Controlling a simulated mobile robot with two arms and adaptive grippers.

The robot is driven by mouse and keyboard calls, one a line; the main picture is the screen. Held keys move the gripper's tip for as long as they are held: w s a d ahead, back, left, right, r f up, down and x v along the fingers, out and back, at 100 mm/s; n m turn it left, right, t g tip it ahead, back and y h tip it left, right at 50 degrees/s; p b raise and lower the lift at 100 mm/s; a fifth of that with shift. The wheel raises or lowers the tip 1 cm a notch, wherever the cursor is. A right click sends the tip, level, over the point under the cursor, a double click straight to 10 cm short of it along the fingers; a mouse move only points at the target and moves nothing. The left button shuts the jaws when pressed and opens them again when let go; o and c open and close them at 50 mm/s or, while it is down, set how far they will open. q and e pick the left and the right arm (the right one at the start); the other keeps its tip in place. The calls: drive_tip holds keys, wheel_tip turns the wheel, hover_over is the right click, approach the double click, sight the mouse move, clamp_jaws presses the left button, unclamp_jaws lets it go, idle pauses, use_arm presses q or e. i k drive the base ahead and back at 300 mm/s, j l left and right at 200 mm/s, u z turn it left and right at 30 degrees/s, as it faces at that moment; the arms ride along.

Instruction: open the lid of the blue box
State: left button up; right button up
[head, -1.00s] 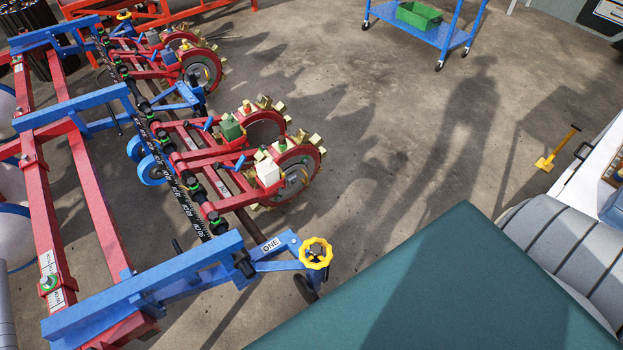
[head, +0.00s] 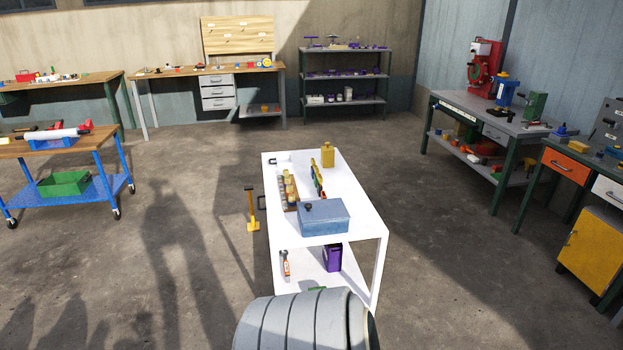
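A blue box (head: 324,218) sits on the near end of the top of a white cart (head: 359,232). Its lid appears closed, with a small dark knob or handle at its left back part. The box is some way ahead of me, beyond a large grey ribbed cylinder at the bottom of the view. Neither of my grippers is in view.
The cart also bears a rack of jars (head: 289,190), coloured tools (head: 318,178) and a yellow container (head: 328,155). A blue wheeled cart (head: 92,188) stands left, workbenches (head: 483,112) right. A yellow-footed stand (head: 252,222) is left of the white cart. Concrete floor is open around it.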

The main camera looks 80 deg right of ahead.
sight(332, 209)
drive_tip(key=z, duration=2.85)
drive_tip(key=i+j+u, duration=0.1)
drive_tip(key=i, duration=0.65)
drive_tip(key=i+j+u, duration=0.1)
drive_tip(key=i, duration=0.65)
